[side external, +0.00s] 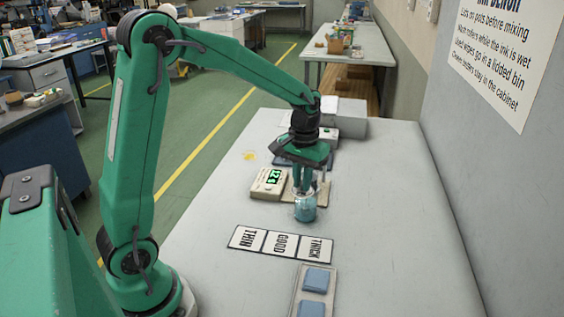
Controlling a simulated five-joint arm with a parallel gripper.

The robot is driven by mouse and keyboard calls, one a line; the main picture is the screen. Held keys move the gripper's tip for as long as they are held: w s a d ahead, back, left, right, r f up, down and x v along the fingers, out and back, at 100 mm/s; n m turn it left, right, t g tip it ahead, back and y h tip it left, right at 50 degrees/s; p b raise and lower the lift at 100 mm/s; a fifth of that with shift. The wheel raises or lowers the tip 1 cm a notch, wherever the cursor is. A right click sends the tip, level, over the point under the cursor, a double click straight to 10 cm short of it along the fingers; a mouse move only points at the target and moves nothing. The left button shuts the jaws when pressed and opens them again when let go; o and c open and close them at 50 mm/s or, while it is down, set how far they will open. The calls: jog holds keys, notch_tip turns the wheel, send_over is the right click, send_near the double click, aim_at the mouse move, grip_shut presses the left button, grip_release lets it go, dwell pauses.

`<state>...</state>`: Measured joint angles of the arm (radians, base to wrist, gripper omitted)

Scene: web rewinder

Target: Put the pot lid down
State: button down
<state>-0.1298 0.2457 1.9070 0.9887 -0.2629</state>
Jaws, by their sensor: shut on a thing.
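My gripper (308,189) points straight down at the top of the pot. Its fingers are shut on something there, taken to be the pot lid. The lid is too small and too covered by the fingers to make out. I cannot tell whether it touches the pot's rim or is just above it.
A cream meter (268,190) with green digits is left of the pot. A tan pad (322,195) lies beside it. A strip reading THIN, GOOD, THICK (280,244) and a tray of blue pads (299,303) lie nearer. The table's right side (390,200) is clear.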

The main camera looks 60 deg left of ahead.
jog(key=s, duration=0.1)
jog(key=s+f, duration=0.1)
jog(key=s, duration=0.1)
jog(key=s+f, duration=0.1)
jog(key=shift+s+d, duration=0.25)
jog(key=shift+d, duration=0.1)
jog(key=shift+a+f, duration=0.1)
jog(key=a+f, duration=0.2)
jog(key=a, duration=0.1)
jog(key=w+a+f, duration=0.1)
jog(key=a+f, duration=0.1)
jog(key=a, duration=0.2)
jog(key=a+f, duration=0.3)
jog(key=a, duration=0.1)
jog(key=shift+w+a, duration=0.2)
jog(key=shift+w, duration=0.1)
jog(key=shift+f, duration=1.95)
jog(key=shift+f, duration=0.1)
jog(key=c, duration=1.4)
grip_release()
